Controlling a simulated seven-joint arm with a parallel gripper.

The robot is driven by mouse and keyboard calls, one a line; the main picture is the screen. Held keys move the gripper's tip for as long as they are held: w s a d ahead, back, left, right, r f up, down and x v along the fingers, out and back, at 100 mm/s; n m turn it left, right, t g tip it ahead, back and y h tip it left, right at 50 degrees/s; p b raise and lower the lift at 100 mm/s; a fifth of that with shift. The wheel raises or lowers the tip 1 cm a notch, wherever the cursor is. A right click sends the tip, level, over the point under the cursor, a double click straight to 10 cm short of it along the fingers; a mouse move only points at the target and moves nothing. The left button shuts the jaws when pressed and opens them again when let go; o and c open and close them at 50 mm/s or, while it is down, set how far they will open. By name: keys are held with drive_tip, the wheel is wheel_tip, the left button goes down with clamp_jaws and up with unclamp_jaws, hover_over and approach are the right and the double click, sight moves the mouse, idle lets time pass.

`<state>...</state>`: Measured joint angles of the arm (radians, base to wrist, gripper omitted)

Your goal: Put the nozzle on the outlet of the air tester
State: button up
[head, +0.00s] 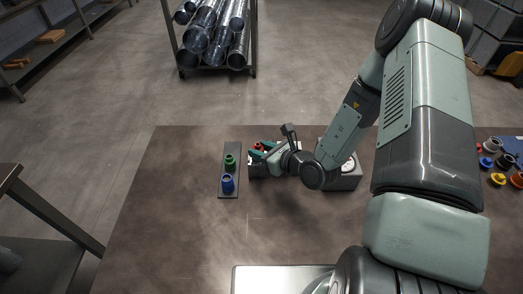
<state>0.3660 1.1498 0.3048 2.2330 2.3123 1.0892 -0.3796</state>
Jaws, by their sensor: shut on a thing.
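A grey box with a round white dial (349,168), seemingly the air tester, stands right of the gripper, partly covered by my arm. The outlet cannot be made out.
A dark strip (229,194) left of the gripper holds a green nozzle (229,161) and a blue nozzle (228,184). Several coloured pieces (487,163) lie at the far right. The brown table (170,220) is clear at left and front. A rack of metal ducts (213,35) stands behind.

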drive_tip(key=shift+f, duration=0.15)
drive_tip(key=o, duration=0.7)
drive_tip(key=shift+f, duration=0.1)
drive_tip(key=shift+r, duration=0.25)
drive_tip(key=v, duration=1.2)
